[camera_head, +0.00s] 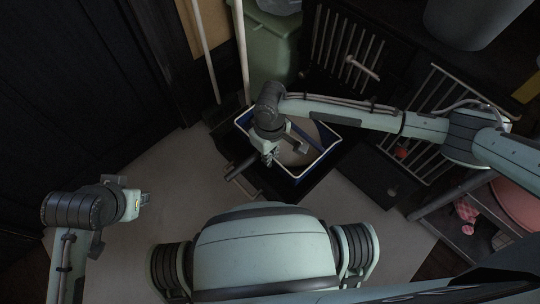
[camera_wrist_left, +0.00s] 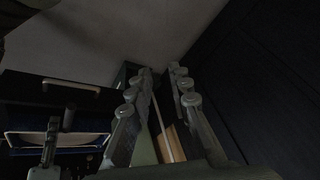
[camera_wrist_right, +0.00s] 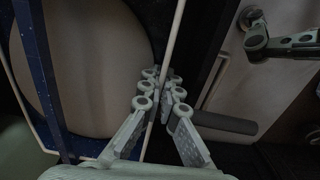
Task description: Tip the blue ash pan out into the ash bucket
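The blue ash pan (camera_head: 322,154), with a pale rim and a rounded beige heap inside, sits low near the middle of the head view; its blue wall (camera_wrist_right: 45,85) shows in the right wrist view. My right gripper (camera_head: 268,159) is at its near-left side; in the right wrist view its fingers (camera_wrist_right: 161,78) are close together with the pale rim between them. A dark handle (camera_wrist_right: 225,122) lies beside the fingers. My left gripper (camera_head: 146,200) is empty, its fingertips (camera_wrist_left: 163,72) apart. A grey bucket (camera_head: 475,18) stands at the top right; I cannot tell whether it is the ash bucket.
A green bin (camera_head: 272,48) stands behind the pan, with pale poles (camera_head: 243,50) beside it. Barred grates (camera_head: 345,45) lie behind and right. A pink basin (camera_head: 515,200) is on a shelf at the right. The pale floor (camera_head: 175,165) on the left is clear.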

